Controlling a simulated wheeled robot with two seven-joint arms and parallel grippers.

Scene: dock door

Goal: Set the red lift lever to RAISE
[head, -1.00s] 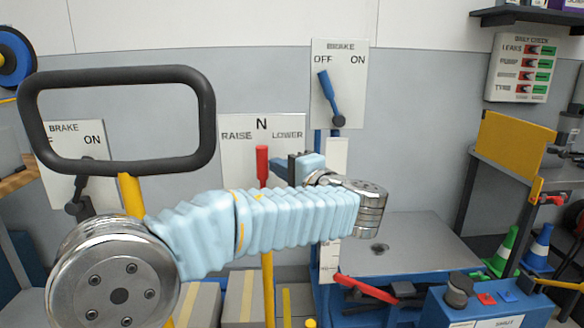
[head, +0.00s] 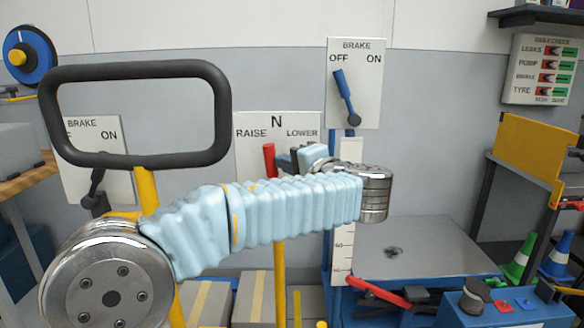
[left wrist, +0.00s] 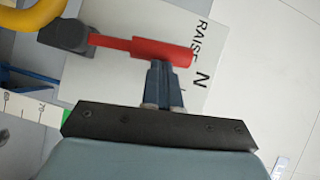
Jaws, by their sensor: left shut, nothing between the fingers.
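The red lift lever (head: 269,160) stands in front of a white plate (head: 243,155) marked RAISE, N and LOWER. Its grip is slightly left of the N, tilted a little towards RAISE. My left gripper (head: 284,161) is shut and empty just right of the lever, on its LOWER side. In the left wrist view the red grip (left wrist: 160,50) lies across the tips of my shut fingers (left wrist: 164,70), seemingly against them, with its end between N and RAISE. My forearm hides the lever's lower part in the head view. My right gripper is out of view.
A blue brake lever (head: 346,95) on its OFF/ON plate is up and right of my gripper. A black-framed loop (head: 135,70) on a yellow post and a dark brake lever (head: 97,190) stand left. A grey platform (head: 430,245) is at lower right.

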